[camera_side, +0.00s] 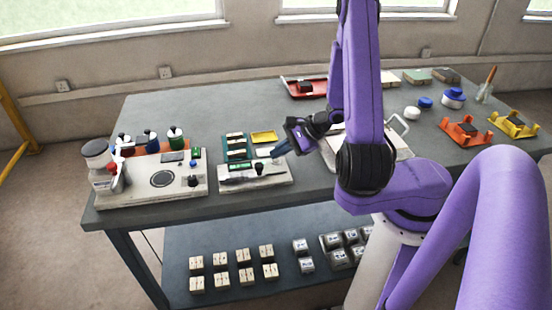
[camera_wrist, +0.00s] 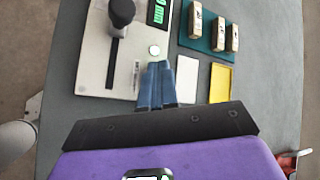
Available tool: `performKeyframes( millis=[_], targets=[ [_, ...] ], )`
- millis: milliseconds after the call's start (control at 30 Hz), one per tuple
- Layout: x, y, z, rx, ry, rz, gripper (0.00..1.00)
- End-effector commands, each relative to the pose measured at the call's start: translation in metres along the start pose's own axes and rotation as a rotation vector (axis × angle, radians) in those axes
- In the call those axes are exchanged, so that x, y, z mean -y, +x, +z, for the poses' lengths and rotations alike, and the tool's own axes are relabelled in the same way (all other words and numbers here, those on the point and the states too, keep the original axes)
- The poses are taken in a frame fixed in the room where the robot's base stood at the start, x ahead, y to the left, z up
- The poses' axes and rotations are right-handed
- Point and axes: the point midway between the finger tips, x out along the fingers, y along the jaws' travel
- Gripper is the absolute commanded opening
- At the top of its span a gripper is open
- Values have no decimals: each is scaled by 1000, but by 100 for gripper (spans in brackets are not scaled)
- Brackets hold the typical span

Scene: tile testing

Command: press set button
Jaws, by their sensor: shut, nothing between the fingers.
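A white gauge-like device (camera_wrist: 95,60) lies on the table. It has a black knob (camera_wrist: 121,10) over a dark slot and a green lit display (camera_wrist: 158,10); it also shows in the side view (camera_side: 275,179). A small round pale button (camera_wrist: 155,50) sits on its base below the display; I cannot read a label on it. My gripper (camera_wrist: 159,66) has blue fingers held together with nothing between them. The fingertips appear just short of the button in the wrist view; contact cannot be told. In the side view my gripper (camera_side: 274,151) is over the device's back right side.
Beside the device are a teal rack (camera_wrist: 202,42) with several small tiles, a white card (camera_wrist: 187,78) and a yellow tray (camera_wrist: 220,83). A white station (camera_side: 140,187) with bottles stands at the left. A red tray (camera_side: 289,82) is at the back.

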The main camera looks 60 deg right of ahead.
Motion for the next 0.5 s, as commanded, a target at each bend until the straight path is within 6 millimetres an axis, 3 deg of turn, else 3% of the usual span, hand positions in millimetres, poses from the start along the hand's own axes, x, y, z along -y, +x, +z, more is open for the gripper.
performKeyframes(
  millis=[500],
  targets=[
    [7,-11,8,0,0,1,0]
  ],
)
